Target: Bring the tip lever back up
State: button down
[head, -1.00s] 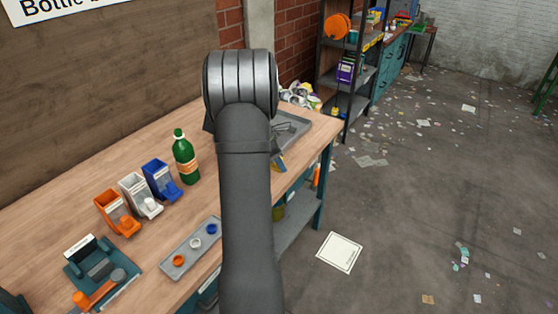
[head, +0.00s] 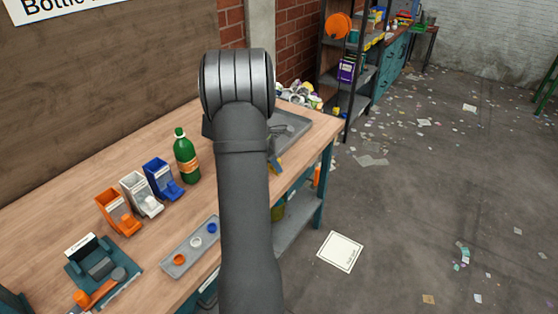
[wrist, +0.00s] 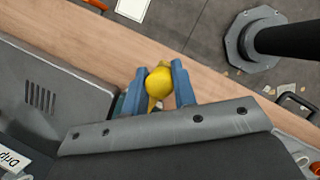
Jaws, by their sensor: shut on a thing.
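The tip lever shows as a yellow rounded knob (wrist: 159,82) with a narrower yellow stem in the wrist view. My gripper (wrist: 160,80) is shut on this knob, with one blue finger on each side. The lower end of the lever and its mount are hidden behind the dark plate edge in front of the camera. In the head view my arm covers most of this spot.
A grey tray (head: 298,124) lies behind my arm. A green bottle (head: 186,160) stands on the workbench (head: 70,205), left of my arm. Orange, white and blue dispensers (head: 141,193), a small tray of caps (head: 176,268) and a teal fixture (head: 88,265) are nearer.

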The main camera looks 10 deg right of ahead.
jog(key=a+m, duration=0.1)
jog(key=s+a+m+g, duration=0.1)
jog(key=shift+s+m, duration=0.1)
jog(key=shift+m, duration=0.3)
jog(key=a+m, duration=0.1)
jog(key=a+m+g, duration=0.1)
jog(key=shift+s+a+m+y, duration=0.2)
jog(key=shift+s+m+y, duration=0.1)
jog(key=shift+s+m, duration=0.1)
jog(key=a+m+g+y, duration=0.1)
jog(key=a+m, duration=0.2)
jog(key=shift+w+a+m+g+y, duration=0.15)
jog(key=shift+a+m+g+y, duration=0.1)
jog(key=shift+a+m, duration=0.5)
jog(key=shift+w+a+m+g+y, duration=0.2)
jog(key=shift+a+m, duration=0.35)
jog(key=shift+m, duration=0.4)
jog(key=c, duration=1.2)
grip_release()
jog(key=shift+o, duration=0.2)
